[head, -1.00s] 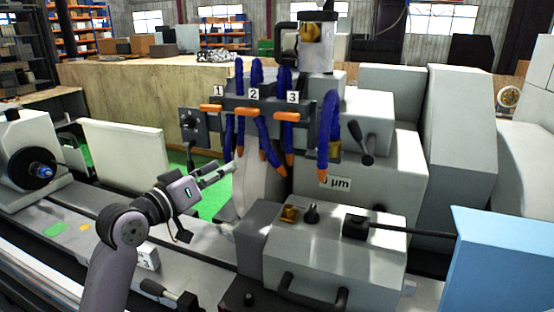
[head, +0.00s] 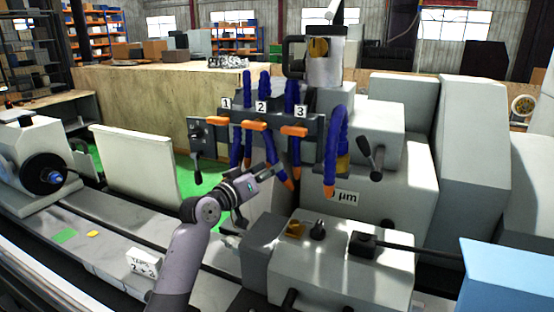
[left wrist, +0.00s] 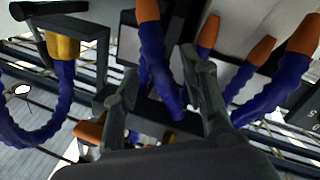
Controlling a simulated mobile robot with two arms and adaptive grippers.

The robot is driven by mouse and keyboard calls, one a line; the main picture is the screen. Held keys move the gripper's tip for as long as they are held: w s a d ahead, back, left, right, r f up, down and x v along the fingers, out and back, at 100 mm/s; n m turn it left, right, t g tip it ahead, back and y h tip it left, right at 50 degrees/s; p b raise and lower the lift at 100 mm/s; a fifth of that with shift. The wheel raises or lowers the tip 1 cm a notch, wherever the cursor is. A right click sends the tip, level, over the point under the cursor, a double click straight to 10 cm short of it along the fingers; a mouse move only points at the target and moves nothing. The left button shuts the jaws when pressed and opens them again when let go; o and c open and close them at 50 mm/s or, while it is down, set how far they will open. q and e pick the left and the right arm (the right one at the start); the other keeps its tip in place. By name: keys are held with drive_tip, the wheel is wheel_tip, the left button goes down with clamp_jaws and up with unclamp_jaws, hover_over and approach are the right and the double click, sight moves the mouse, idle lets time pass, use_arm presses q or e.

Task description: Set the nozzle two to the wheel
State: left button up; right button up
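Nozzle two is a blue segmented hose (head: 275,153) with an orange tip, below the "2" label (head: 261,106) on the dark valve bar. My left gripper (head: 272,173) is at its lower part in the head view. In the left wrist view my left gripper (left wrist: 160,72) is open, with a blue hose (left wrist: 155,62) with an orange tip between its fingers and gaps on both sides. I cannot tell if either finger touches it. The pale grinding wheel (head: 268,203) is partly hidden behind my left gripper. My right gripper is not in view.
Hoses one (head: 236,145) and three (head: 294,148) hang on either side. A thicker hose (head: 335,135) hangs at right. A grey housing (head: 345,275) stands in front of the wheel. A white labelled block (head: 143,263) sits on the machine table at left.

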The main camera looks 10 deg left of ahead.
sight(277, 162)
use_arm(q)
drive_tip(key=shift+p+x, duration=0.4)
drive_tip(key=shift+x, duration=1.65)
drive_tip(key=shift+c, duration=0.5)
clamp_jaws()
